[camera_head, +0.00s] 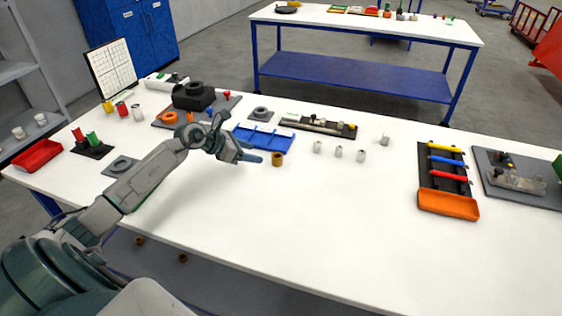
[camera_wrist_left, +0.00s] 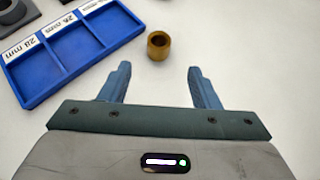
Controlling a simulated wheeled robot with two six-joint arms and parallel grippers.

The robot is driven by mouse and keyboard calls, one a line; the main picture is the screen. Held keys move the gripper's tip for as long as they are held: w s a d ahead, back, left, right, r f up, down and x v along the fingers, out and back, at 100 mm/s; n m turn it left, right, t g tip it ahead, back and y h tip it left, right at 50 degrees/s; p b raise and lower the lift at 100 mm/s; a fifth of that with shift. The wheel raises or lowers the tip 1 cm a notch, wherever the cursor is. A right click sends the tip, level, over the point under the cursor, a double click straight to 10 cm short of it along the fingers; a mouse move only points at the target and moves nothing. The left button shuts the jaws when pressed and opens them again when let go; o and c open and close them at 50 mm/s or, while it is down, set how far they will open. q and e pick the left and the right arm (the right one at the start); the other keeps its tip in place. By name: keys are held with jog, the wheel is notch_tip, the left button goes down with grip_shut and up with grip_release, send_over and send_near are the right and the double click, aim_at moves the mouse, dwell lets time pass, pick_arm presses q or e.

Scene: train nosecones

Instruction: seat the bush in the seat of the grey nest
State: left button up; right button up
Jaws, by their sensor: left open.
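The bush, a short brown-gold ring (camera_head: 277,159), stands upright on the white table just beyond my left gripper (camera_head: 243,146). In the left wrist view the bush (camera_wrist_left: 158,46) lies ahead of the gap between my two blue fingertips (camera_wrist_left: 159,70), apart from both. My left gripper is open and empty. Two grey plates with a round raised seat show in the head view: one at the left (camera_head: 120,166), one behind the blue tray (camera_head: 261,114). I cannot tell which is the grey nest. My right gripper is not in view.
A blue tray with labelled compartments (camera_head: 264,138) lies close beside the bush; it also shows in the left wrist view (camera_wrist_left: 70,45). Several small grey cylinders (camera_head: 339,152) stand to the right. An orange bin (camera_head: 448,205) is farther right. The table's front middle is clear.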

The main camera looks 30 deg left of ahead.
aim_at(280, 157)
pick_arm(q)
jog(key=shift+w+d+f, duration=0.15)
jog(key=shift+w+d, duration=0.15)
jog(key=shift+w, duration=0.05)
jog(key=shift+p+x, duration=0.4)
jog(key=shift+x, duration=0.55)
jog(key=shift+w+d+f, duration=0.2)
jog(key=shift+w+f, duration=0.15)
jog(key=shift+w, duration=0.05)
jog(key=shift+w+d+p, duration=0.25)
jog(key=shift+w+p, duration=0.15)
jog(key=shift+p, duration=0.1)
jog(key=p+x, duration=0.1)
jog(key=x, duration=0.2)
jog(key=shift+w+f+p, duration=0.1)
jog(key=shift+w+p, duration=0.1)
jog(key=shift+p, duration=0.1)
jog(key=shift+w+d+f, duration=0.2)
jog(key=shift+w+f, duration=0.15)
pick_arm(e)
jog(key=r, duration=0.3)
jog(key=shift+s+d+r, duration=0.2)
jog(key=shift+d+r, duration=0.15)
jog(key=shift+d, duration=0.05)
